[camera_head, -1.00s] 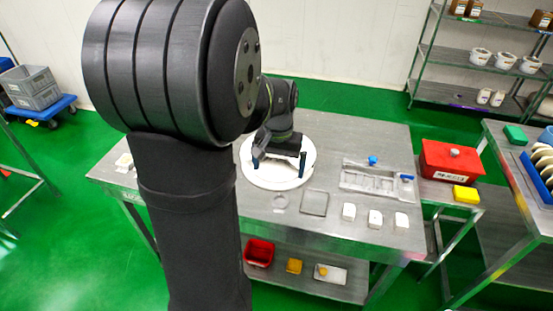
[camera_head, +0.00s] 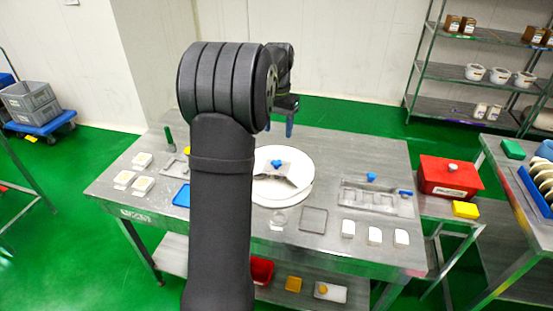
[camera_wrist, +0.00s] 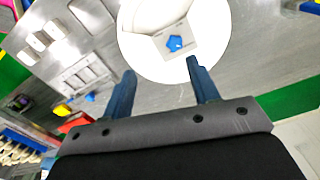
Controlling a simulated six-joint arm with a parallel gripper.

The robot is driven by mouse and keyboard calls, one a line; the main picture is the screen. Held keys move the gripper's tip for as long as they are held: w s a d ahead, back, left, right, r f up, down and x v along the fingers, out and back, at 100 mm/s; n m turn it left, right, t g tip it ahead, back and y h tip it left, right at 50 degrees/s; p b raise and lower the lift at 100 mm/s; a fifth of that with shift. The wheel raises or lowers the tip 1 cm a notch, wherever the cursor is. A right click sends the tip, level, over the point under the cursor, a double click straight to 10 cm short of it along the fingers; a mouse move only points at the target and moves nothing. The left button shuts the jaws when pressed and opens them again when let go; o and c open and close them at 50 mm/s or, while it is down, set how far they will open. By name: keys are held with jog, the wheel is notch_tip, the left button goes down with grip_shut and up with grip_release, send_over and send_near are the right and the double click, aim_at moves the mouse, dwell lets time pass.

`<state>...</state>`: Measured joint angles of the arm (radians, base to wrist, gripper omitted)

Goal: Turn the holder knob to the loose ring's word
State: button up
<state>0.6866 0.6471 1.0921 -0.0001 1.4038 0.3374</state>
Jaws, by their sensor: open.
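A grey holder (camera_head: 290,180) with a blue knob (camera_head: 277,163) on top sits on a round white plate (camera_head: 268,197) mid-table. In the wrist view the blue knob (camera_wrist: 174,43) is beyond my fingertips, untouched. A grey tray-like fixture (camera_head: 352,197) to the right also has a blue knob (camera_head: 371,177) and a blue part at its right end. A small pale ring (camera_head: 279,218) lies on the table in front of the plate. No words are readable. My gripper (camera_head: 285,128) is open and empty, raised behind the plate; its fingers also show in the wrist view (camera_wrist: 161,68).
A thin square frame (camera_head: 313,220) and several white blocks (camera_head: 375,236) lie at the front right. Pale blocks (camera_head: 142,185) and a blue tray (camera_head: 182,196) are at the left. A red box (camera_head: 449,178) stands on the right. My arm hides part of the table.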

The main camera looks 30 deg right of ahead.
aim_at(277, 161)
jog(key=w+d+r, duration=0.1)
jog(key=w+d, duration=0.1)
jog(key=w, duration=0.2)
jog(key=shift+m, duration=0.4)
notch_tip(277, 161, down, 17)
jog(key=shift+a+r, duration=0.1)
jog(key=shift+r, duration=0.05)
grip_shut()
